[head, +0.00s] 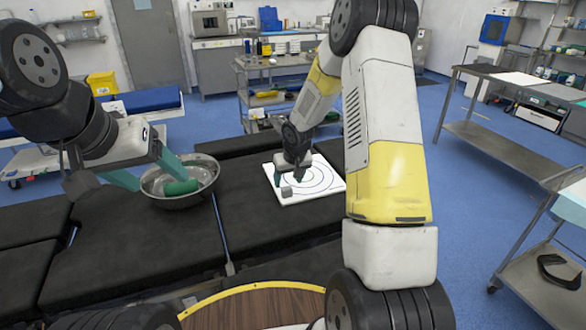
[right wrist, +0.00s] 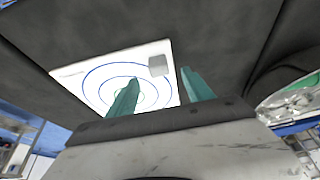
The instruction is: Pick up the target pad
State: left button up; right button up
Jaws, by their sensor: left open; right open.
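The target pad (head: 325,185) is a white square with dark rings, lying flat on the black table top. It also shows in the right wrist view (right wrist: 85,75), with blue rings. A small grey cube (head: 286,191) sits on the pad near its front left edge. My right gripper (head: 290,178) is open, fingers pointing down over the left part of the pad. In the right wrist view the cube (right wrist: 159,66) lies beyond the fingertips, with nothing between the fingers. My left gripper (head: 150,174) is open at the rim of the metal bowl, left of the pad.
The metal bowl (head: 207,192) stands on the black operating table (head: 150,250) and holds a green object (head: 181,187). A round wooden surface with a yellow rim (head: 255,301) is at the front. A steel side table (head: 500,147) stands to the right. The table front is clear.

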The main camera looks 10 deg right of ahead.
aim_at(287, 188)
jog(key=x, duration=0.5)
jog(key=shift+w+f, duration=0.2)
jog(key=shift+f, duration=0.15)
grip_shut()
jog(key=shift+r, duration=0.1)
dwell(1.0)
